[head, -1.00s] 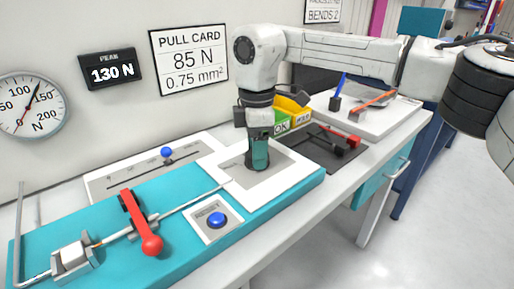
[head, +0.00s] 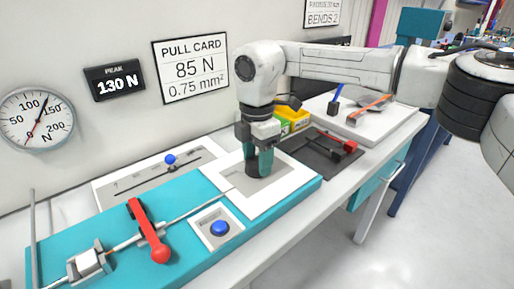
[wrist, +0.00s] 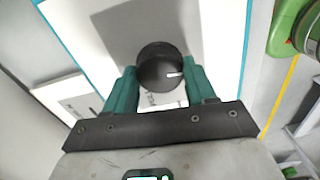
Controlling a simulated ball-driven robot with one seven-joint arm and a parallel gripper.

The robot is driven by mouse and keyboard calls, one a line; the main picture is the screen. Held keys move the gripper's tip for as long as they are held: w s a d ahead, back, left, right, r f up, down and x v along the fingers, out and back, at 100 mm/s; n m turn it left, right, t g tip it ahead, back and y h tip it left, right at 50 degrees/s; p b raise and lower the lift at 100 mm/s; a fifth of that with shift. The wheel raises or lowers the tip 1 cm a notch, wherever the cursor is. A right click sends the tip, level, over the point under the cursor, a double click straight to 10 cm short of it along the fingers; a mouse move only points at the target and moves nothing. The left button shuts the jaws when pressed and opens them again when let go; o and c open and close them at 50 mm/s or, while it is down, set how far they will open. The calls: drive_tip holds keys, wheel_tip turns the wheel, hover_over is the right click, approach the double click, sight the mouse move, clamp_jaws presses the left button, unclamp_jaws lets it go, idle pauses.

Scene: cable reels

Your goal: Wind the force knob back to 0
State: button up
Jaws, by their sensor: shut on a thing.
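The force knob (wrist: 158,64) is a round black knob with a white pointer mark, on a white panel (wrist: 212,20). In the wrist view its mark points to the right. My gripper (wrist: 162,76) is shut on the knob, with one teal finger on each side. In the head view my gripper (head: 260,164) points straight down over the panel at the end of the teal bench plate, and mostly hides the knob. Any scale around the knob is largely hidden. The round gauge (head: 37,118) on the left has its dark needle between 100 and 150. The peak display (head: 116,82) reads 130 N.
A blue button (head: 219,228) and a red-handled lever clamp (head: 150,235) are close on the plate. A slider with a blue knob (head: 170,160) lies behind. Yellow and green bins (head: 295,119) and a dark mat (head: 325,156) lie to the right. The pull card (head: 191,67) reads 85 N.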

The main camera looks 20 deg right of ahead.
drive_tip(key=n+p, duration=0.1)
drive_tip(key=n, duration=0.1)
drive_tip(key=n+p, duration=0.2)
drive_tip(key=shift+r+n, duration=0.2)
drive_tip(key=shift+n, duration=0.1)
drive_tip(key=n+p, duration=0.2)
drive_tip(key=n, duration=0.2)
drive_tip(key=shift+n+p, duration=0.3)
drive_tip(key=n+p, duration=0.2)
drive_tip(key=n, duration=0.2)
drive_tip(key=n+p, duration=0.1)
drive_tip(key=n, duration=0.4)
drive_tip(key=n+p, duration=0.1)
drive_tip(key=n, duration=0.3)
drive_tip(key=shift+f+n, duration=0.1)
drive_tip(key=shift+n, duration=0.2)
drive_tip(key=n, duration=0.4)
drive_tip(key=shift+n+p, duration=0.3)
drive_tip(key=shift+p, duration=0.1)
drive_tip(key=n, duration=0.5)
drive_tip(key=shift+n, duration=2.3)
